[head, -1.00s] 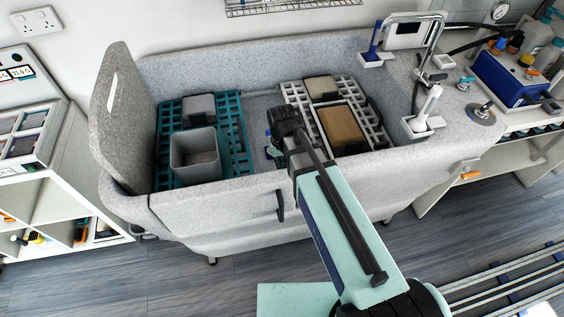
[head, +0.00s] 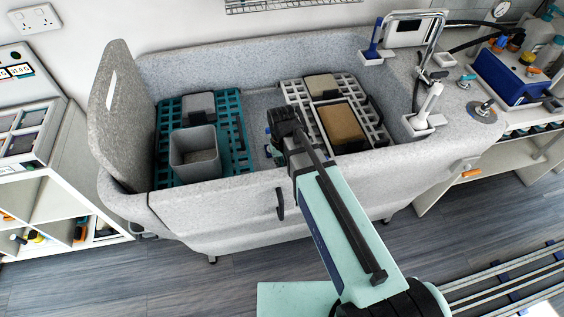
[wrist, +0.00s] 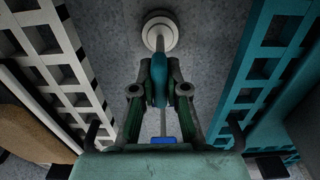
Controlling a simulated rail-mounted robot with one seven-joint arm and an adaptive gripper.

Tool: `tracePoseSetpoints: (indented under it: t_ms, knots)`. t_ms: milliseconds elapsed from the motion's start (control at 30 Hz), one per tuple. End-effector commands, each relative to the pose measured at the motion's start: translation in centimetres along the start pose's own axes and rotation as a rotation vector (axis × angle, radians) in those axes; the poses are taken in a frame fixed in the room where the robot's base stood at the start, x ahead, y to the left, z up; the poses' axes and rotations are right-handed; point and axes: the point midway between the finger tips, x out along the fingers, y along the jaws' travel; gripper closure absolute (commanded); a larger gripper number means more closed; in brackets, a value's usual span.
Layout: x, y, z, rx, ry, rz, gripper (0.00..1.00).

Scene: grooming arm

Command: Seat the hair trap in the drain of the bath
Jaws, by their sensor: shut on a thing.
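In the wrist view my gripper (wrist: 160,92) is shut on a slim teal piece, the handle of the hair trap (wrist: 159,70). The handle lies between the two green fingers. Its far end overlaps a pale round ring with a grey centre, seemingly the drain (wrist: 146,21), in the grey bath floor. I cannot tell whether the trap touches the drain or hangs above it. In the head view the bath (head: 230,205) is a speckled grey tub. My wrist reaches over its front wall, hiding the fingertips, trap and drain.
A teal grid rack (head: 238,135) with a grey bin (head: 195,155) stands left of my gripper. A white grid rack (head: 297,92) with a brown block (head: 342,123) stands right. Between them runs a narrow strip of bare floor. A tap (head: 430,45) rises at the right end.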

Motion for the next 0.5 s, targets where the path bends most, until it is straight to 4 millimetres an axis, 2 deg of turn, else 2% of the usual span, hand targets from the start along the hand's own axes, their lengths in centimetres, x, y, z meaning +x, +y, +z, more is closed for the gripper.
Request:
tracePoseSetpoints:
  t_ms: [500]
  knots:
    - [1.4, 0.0, 0.1, 0.0, -0.002, 0.0, 1.0]
